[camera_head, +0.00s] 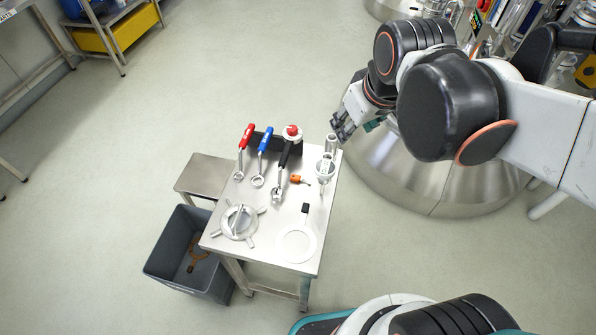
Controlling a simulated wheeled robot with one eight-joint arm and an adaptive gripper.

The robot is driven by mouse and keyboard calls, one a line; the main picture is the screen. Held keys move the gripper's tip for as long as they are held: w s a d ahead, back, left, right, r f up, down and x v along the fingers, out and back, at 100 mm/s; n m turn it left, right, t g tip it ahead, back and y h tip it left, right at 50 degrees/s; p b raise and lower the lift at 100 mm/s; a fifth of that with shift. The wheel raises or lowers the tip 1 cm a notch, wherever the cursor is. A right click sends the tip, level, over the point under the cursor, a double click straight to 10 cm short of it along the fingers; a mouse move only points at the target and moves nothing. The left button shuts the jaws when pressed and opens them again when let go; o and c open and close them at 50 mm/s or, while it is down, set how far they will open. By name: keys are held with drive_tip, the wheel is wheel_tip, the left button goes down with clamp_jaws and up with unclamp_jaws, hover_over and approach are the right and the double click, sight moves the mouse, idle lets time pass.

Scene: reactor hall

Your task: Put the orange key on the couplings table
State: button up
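A flat brown-orange key-like piece with a ringed end (195,256) lies at the bottom of the grey bin (163,244), left of the steel table. A small bright orange piece with a dark tip (298,179) lies on the steel table (268,208), near the metal fittings. I cannot tell for certain which is the orange key, or whether this is the couplings table. My gripper (341,130) hangs near the table's far right corner, apart from both orange pieces. Its fingers are small and partly in shadow, and I see nothing in them.
Red-handled (245,137) and blue-handled (265,140) tools, a handwheel-like fitting (238,221) and a white ring (296,243) are on the table. A low steel step (207,175) adjoins its left. A large round metal vessel (400,180) stands right.

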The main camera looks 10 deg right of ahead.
drive_tip(key=w+a+f+n+g, duration=0.3)
drive_tip(key=w+a+f+n, duration=0.2)
drive_tip(key=w+f, duration=0.3)
drive_tip(key=n+g+b, duration=0.2)
drive_tip(key=n+b, duration=0.2)
drive_tip(key=n, duration=0.1)
hover_over(300, 178)
drive_tip(key=w+a, duration=0.1)
wheel_tip(300, 178, down, 21)
drive_tip(key=shift+w, duration=0.1)
drive_tip(key=f, duration=0.1)
drive_tip(key=f+b, duration=0.1)
drive_tip(key=f, duration=0.1)
drive_tip(key=s+d+f+b, duration=0.1)
drive_tip(key=shift+f, duration=0.7)
drive_tip(key=shift+r, duration=0.1)
clamp_jaws()
